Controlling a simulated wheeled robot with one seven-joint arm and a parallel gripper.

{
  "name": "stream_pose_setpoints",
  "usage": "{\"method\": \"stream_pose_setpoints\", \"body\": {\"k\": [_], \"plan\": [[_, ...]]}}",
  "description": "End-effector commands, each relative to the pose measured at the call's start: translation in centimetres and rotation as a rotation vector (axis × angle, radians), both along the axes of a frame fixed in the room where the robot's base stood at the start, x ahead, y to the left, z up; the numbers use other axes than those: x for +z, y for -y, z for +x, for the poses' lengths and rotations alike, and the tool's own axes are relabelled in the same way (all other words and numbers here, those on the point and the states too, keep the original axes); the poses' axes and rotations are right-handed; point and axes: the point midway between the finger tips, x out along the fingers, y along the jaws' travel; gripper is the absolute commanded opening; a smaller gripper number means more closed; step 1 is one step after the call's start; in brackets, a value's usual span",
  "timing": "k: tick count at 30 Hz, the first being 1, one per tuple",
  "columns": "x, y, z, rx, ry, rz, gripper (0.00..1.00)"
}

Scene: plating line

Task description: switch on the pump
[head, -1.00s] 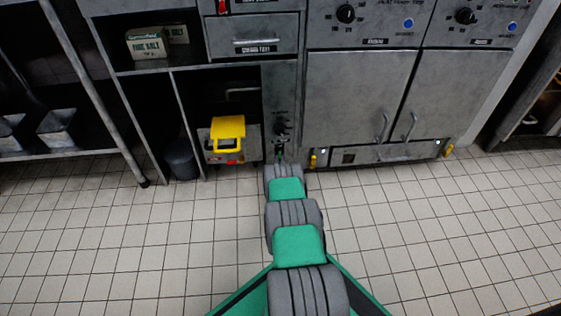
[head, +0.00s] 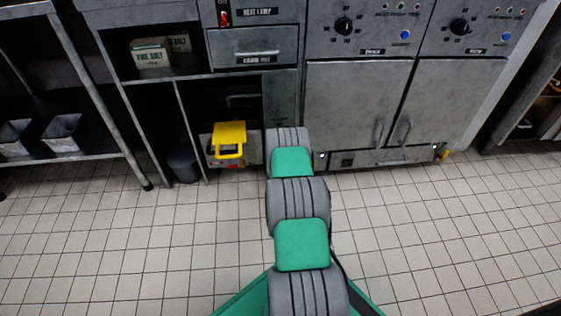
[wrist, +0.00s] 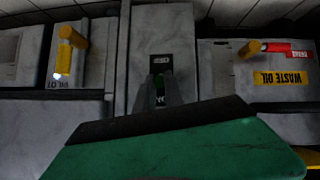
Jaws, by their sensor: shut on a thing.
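In the wrist view my gripper (wrist: 161,96) reaches a narrow grey panel. A dark plate (wrist: 160,62) lies just beyond the fingertips. The fingers and my green-and-black wrist hide most of the switch, so its position cannot be told. In the head view my arm hides the gripper and the switch.
Yellow handles flank the panel in the wrist view: one (wrist: 73,37) by a pilot label, one (wrist: 252,48) by a waste oil label (wrist: 284,78). In the head view, a yellow-topped unit (head: 229,133) and a dark bin (head: 183,163) stand left of my arm. The tiled floor is clear.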

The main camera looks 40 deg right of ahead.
Motion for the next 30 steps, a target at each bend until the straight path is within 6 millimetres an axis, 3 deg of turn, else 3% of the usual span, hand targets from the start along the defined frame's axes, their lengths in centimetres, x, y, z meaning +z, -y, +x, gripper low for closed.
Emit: {"method": "stream_pose_setpoints", "body": {"k": [18, 19, 27, 30], "plan": [[0.14, 0.08, 0.03, -0.001, -0.048, 0.033, 0.0], [0.13, 0.1, 0.03, -0.002, -0.048, 0.032, 0.14], [0.18, 0.06, 0.08, -0.001, -0.046, 0.032, 0.35], [0.19, 0.05, 0.11, 0.0, -0.047, 0.031, 0.35]]}}
